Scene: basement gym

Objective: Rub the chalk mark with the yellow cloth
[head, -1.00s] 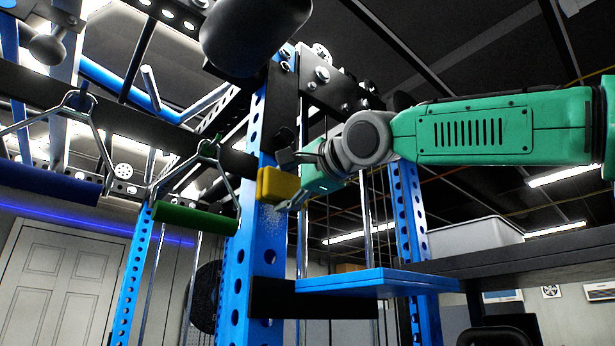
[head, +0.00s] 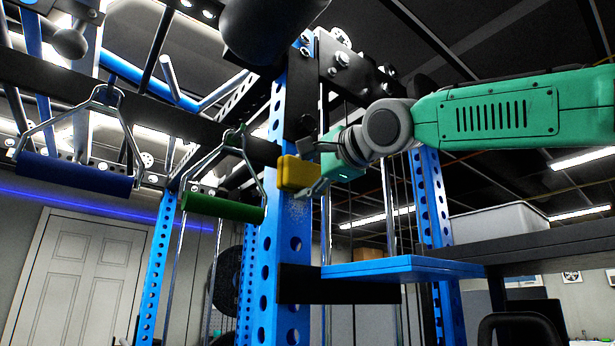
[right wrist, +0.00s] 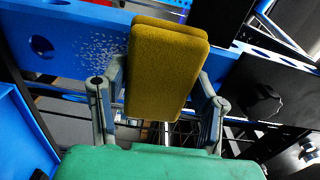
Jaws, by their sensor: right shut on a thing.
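The yellow cloth (head: 298,172) is a thick folded pad at the blue upright post (head: 283,258). My right gripper (head: 306,173) is shut on it. In the right wrist view the cloth (right wrist: 165,70) sits between my two fingers (right wrist: 162,78). The chalk mark (head: 297,211) is a speckled white patch on the post, just below the cloth in the head view. In the right wrist view the mark (right wrist: 105,55) shows left of the cloth. The cloth may cover part of it. I cannot tell if the cloth touches the post. My left gripper is not in view.
A blue-handled grip (head: 75,176) and a green-handled grip (head: 222,205) hang left of the post. A blue shelf (head: 403,268) juts out below my right arm. A dark rounded thing (head: 272,25) hangs above. A white bin (head: 497,222) stands at right.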

